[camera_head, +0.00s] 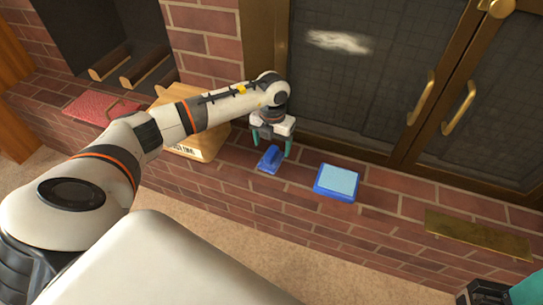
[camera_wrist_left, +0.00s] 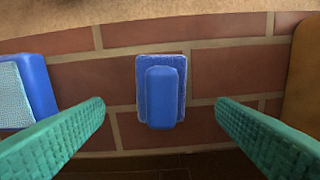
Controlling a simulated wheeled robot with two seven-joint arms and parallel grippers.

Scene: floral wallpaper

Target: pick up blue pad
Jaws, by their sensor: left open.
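A small blue pad with a raised blue block on top (camera_head: 268,159) lies on the brick ledge. In the left wrist view this blue pad (camera_wrist_left: 163,90) is centred between my fingers, with a gap on both sides. My left gripper (camera_head: 271,147) is open just above it, its green fingers (camera_wrist_left: 160,104) apart and empty. A second blue pad with a light blue textured top (camera_head: 337,182) lies to the right on the ledge. It also shows at the left edge of the left wrist view (camera_wrist_left: 38,95). A dark and teal part at the lower right corner may be my right gripper (camera_head: 490,292), mostly cut off.
A wooden block with dark lettering (camera_head: 200,140) stands left of the gripper, partly behind my arm. A red patterned item (camera_head: 95,107) lies farther left. A brass plate (camera_head: 478,235) lies at right. Dark glass doors with brass handles (camera_head: 458,108) rise behind the ledge.

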